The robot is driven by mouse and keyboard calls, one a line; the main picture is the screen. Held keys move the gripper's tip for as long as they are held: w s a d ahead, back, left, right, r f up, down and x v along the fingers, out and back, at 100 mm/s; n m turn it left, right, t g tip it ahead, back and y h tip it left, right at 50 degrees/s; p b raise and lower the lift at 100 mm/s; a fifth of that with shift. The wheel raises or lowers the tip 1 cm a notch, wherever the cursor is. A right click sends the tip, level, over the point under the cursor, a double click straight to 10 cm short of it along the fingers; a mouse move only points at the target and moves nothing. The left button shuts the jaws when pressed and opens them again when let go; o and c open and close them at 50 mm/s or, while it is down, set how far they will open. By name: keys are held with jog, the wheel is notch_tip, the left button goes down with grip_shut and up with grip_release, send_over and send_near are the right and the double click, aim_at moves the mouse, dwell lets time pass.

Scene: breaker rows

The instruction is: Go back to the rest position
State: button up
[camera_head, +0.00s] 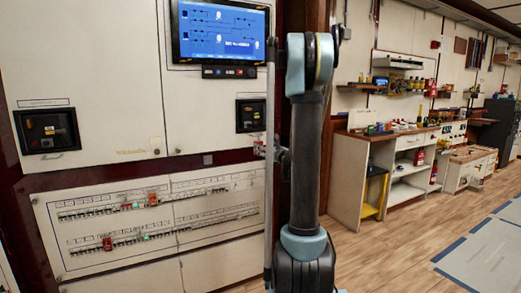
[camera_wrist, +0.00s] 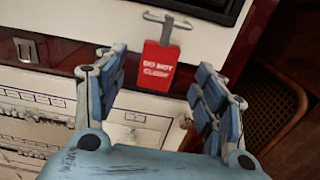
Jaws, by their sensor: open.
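My gripper (camera_wrist: 158,84) is open in the wrist view, with its blue-padded fingers well apart and nothing gripped between them. A red tag (camera_wrist: 158,62) with white lettering, "DO NOT CLOSE", shows in the gap between the fingers. It hangs below a grey handle (camera_wrist: 168,20) on the white panel front, and I see no finger touching it. In the head view my arm stands upright right of the middle, and my gripper cannot be made out there.
The cabinet has two breaker rows (camera_head: 158,225) on its lower panel, with several red and green parts. A blue screen (camera_head: 222,33) is above. A workbench (camera_head: 385,150) with shelves stands at the right. The wooden floor (camera_head: 400,240) in front is clear.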

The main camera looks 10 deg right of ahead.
jog(key=s+a+f+n+g, duration=0.2)
jog(key=s+a+n+g, duration=0.15)
jog(key=s+n, duration=0.4)
jog(key=s+a+f+n+g+y, duration=0.1)
jog(key=s+a+f+n+g, duration=0.3)
jog(key=s, duration=0.6)
jog(key=s+a+f+n+g, duration=0.15)
jog(key=s+a+n, duration=0.25)
jog(key=s+n, duration=0.45)
jog(key=s+d+f+n+g+h, duration=0.2)
jog(key=s+d+f+n, duration=0.1)
jog(key=s, duration=0.4)
jog(key=s+d+f+n+g+h, duration=0.2)
jog(key=s+d+f+n, duration=0.1)
jog(key=s, duration=0.5)
jog(key=s+d+f+n+g+h, duration=0.2)
jog(key=s+f+n, duration=0.3)
jog(key=s, duration=0.3)
jog(key=shift+s+d+n+h, duration=0.3)
jog(key=shift+d+n, duration=0.35)
jog(key=shift+n, duration=0.15)
jog(key=shift+w, duration=0.1)
jog(key=shift+w+f, duration=0.15)
jog(key=shift+w, duration=0.3)
